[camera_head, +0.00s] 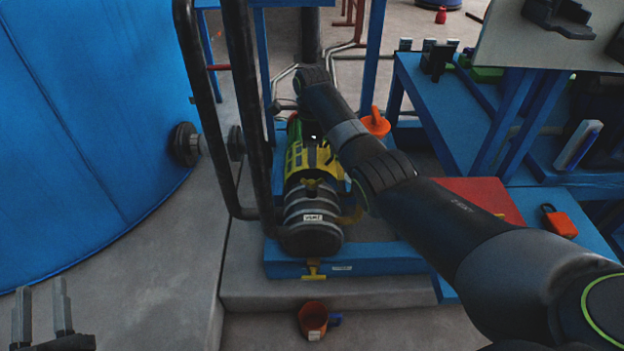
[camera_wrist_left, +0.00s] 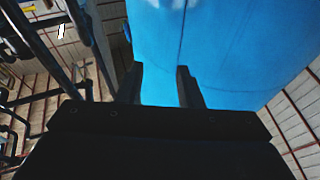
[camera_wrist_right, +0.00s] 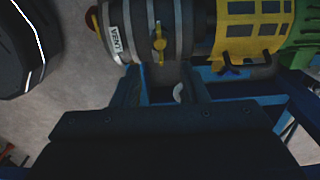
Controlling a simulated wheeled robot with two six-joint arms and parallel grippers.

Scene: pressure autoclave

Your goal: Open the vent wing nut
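The vent wing nut (camera_head: 312,186) is a small yellow winged piece on the grey ribbed cylinder, behind the white VENT label (camera_head: 313,218). In the right wrist view the yellow wing nut (camera_wrist_right: 159,43) shows clearly, beside the label (camera_wrist_right: 115,39). My right gripper (camera_wrist_right: 158,76) is open and empty, with its fingertips just below the nut in that picture and no visible contact. Its fingers cannot be made out in the head view. My left gripper (camera_head: 42,300) is open and empty at the lower left, also open in its wrist view (camera_wrist_left: 160,75), far from the nut.
Black upright pipes (camera_head: 248,110) stand left of the cylinder, and a large blue tank (camera_head: 80,120) fills the left. A yellow cage (camera_head: 305,160) adjoins the cylinder. An orange cup (camera_head: 313,319) stands below the blue base (camera_head: 370,260). A blue bench (camera_head: 445,105) is at right.

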